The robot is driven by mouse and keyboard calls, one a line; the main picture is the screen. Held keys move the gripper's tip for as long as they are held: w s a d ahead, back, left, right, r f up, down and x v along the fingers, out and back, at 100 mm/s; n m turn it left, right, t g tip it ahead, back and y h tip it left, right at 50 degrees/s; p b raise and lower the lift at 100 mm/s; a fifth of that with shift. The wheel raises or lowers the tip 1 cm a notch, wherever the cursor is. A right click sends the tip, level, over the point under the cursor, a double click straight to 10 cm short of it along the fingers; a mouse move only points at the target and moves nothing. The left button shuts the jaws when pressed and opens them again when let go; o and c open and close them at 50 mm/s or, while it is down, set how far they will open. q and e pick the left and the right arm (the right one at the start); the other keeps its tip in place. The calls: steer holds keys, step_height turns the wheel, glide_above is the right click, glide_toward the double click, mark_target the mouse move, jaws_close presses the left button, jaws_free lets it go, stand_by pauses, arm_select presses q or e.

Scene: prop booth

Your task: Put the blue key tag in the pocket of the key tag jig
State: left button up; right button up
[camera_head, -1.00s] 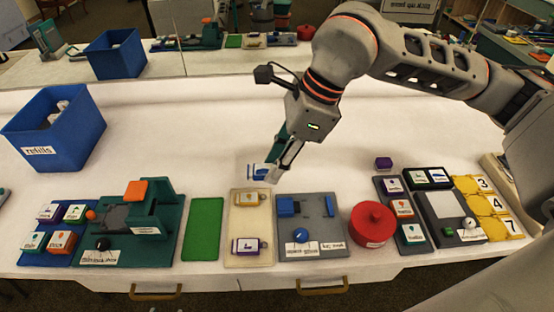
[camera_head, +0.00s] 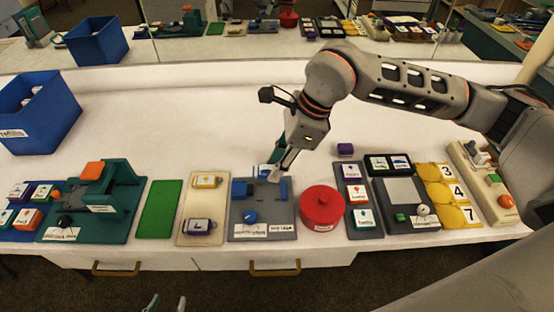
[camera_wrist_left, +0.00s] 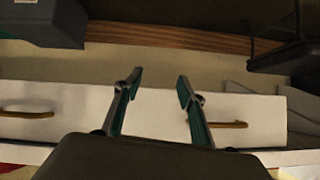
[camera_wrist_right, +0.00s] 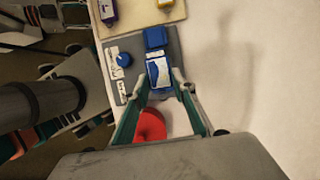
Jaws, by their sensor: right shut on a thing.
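The key tag jig (camera_head: 284,213) is a grey plate with a blue block and a round blue knob, on the white table. It also shows in the right wrist view (camera_wrist_right: 178,50). My right gripper (camera_head: 272,176) is shut on the blue key tag (camera_head: 262,170), which has a white label. In the right wrist view, the blue key tag (camera_wrist_right: 159,73) sticks out beyond the fingertips and appears over the plate beside the blue block (camera_wrist_right: 154,37). Its height above the plate is unclear. The pocket cannot be made out. My left gripper (camera_wrist_left: 158,90) is open and empty, in front of the drawers.
A cream tray (camera_head: 203,189) with two tags lies left of the jig. A red lidded pot (camera_head: 321,209) stands close on its right. A green mat (camera_head: 160,209) and a teal fixture (camera_head: 115,205) are further left. The table behind is mostly clear.

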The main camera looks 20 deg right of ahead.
steer(key=shift+f+b, duration=0.8)
steer(key=shift+f, duration=0.65)
step_height(320, 180, down, 2)
steer(key=shift+f+b, duration=0.2)
steer(key=shift+b, duration=0.5)
steer(key=shift+f, duration=0.5)
steer(key=shift+f+b, duration=0.3)
arm_select(q)
steer(key=shift+w+a+f, duration=0.25)
steer(key=shift+w+f, duration=0.05)
steer(key=shift+f, duration=0.2)
steer(key=shift+w+a+f, duration=0.25)
steer(key=shift+f, duration=0.2)
steer(key=shift+s+f, duration=0.15)
steer(key=shift+s, duration=0.05)
arm_select(e)
steer(key=o, duration=1)
arm_select(q)
steer(key=shift+s+d+f, duration=0.15)
steer(key=shift+s+f, duration=0.05)
steer(key=shift+s, duration=0.1)
arm_select(e)
steer(key=shift+o, duration=0.2)
